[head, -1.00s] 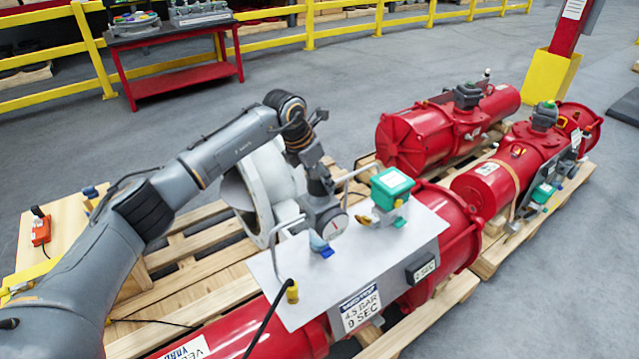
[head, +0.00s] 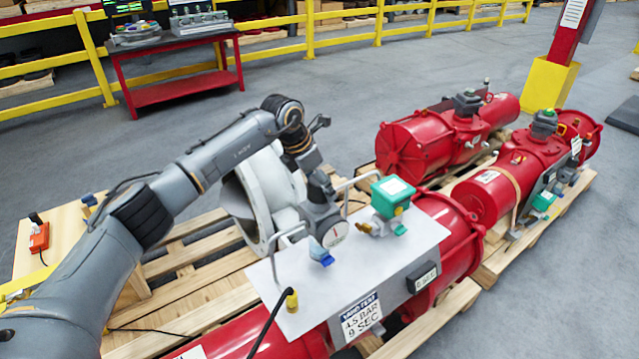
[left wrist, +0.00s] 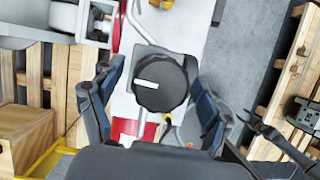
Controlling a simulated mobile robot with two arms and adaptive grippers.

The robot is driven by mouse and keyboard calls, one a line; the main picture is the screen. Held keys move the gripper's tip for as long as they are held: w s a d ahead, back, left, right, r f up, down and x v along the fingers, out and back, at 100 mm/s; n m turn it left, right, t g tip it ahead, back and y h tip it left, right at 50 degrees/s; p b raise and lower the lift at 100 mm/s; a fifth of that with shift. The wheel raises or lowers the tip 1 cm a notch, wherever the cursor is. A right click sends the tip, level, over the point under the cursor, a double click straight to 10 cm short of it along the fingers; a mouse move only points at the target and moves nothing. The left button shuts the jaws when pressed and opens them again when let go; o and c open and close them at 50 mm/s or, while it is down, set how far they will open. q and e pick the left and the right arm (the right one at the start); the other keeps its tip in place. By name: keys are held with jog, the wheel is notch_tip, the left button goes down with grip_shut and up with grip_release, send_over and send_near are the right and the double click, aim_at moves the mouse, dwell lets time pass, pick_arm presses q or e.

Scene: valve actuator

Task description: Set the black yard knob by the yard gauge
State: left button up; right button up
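The black yard knob (left wrist: 160,83) is round with a white line on top, seen from above in the left wrist view. My left gripper (left wrist: 158,92) has a finger on either side of it, with a visible gap on the left side; the right finger is close to it. In the head view my left gripper (head: 308,160) is just above the knob's unit. The yard gauge (head: 335,235), a white dial with a red needle, sits on the front of that unit; its reading is too small to tell.
The unit stands on a grey plate (head: 300,322) on a red cylinder, beside a green-topped valve (head: 391,196) and bent pipes. A white flanged body (head: 258,195) is close behind. More red actuators (head: 440,135) lie on pallets to the right.

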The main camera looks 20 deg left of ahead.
pick_arm(q)
jog(key=v, duration=1.2)
